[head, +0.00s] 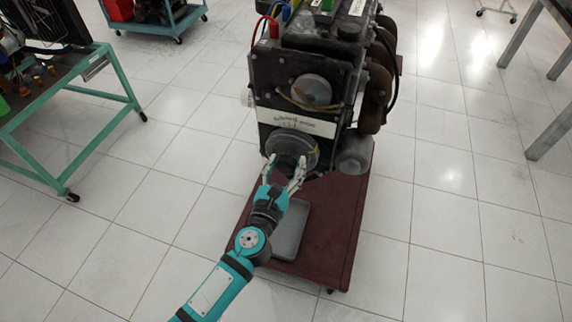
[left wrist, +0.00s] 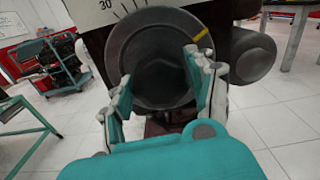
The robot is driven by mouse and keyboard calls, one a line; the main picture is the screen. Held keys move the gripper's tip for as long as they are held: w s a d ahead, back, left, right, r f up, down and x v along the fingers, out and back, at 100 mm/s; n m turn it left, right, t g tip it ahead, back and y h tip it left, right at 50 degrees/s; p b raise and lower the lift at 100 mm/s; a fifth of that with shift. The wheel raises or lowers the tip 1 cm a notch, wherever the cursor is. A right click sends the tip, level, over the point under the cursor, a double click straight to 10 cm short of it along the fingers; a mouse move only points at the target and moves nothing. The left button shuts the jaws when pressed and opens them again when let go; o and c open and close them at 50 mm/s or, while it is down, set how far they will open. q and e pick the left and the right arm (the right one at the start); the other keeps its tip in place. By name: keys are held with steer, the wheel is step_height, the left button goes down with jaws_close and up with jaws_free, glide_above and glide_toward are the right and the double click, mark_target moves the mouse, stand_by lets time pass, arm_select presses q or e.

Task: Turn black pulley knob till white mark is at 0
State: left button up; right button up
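The black pulley knob (head: 292,148) is low on the front of the engine block. It also shows in the left wrist view as a round dark disc (left wrist: 142,40) with a recessed hub. A yellowish mark (left wrist: 201,35) sits on its rim at the upper right; I see no white mark. A white scale plate (left wrist: 95,12) with "30" and black ticks is above the pulley; the 0 is not visible. My left gripper (head: 284,168) is open, its fingers spread on either side of the hub. Contact is unclear. My right gripper is not in view.
The engine (head: 310,60) stands on a dark red wheeled base (head: 330,225), with a grey tray (head: 289,235) below the pulley. A rounded part (head: 355,153) sits right of the pulley. A teal cart (head: 75,95) stands left.

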arm_select(q)
steer(key=c, duration=0.7)
steer(key=m+p, duration=0.2)
steer(key=m, duration=0.2)
steer(key=shift+r+m, duration=0.1)
steer(key=shift+m, duration=0.3)
steer(key=m+p, duration=0.2)
steer(key=m, duration=0.4)
steer(key=m+p, duration=0.2)
steer(key=m, duration=0.4)
steer(key=shift+m, duration=0.4)
steer(key=m+p, duration=0.1)
steer(key=m, duration=0.3)
steer(key=shift+m, duration=0.3)
steer(key=shift+m+p, duration=0.35)
steer(key=shift+m, duration=0.45)
steer(key=shift+f, duration=0.2)
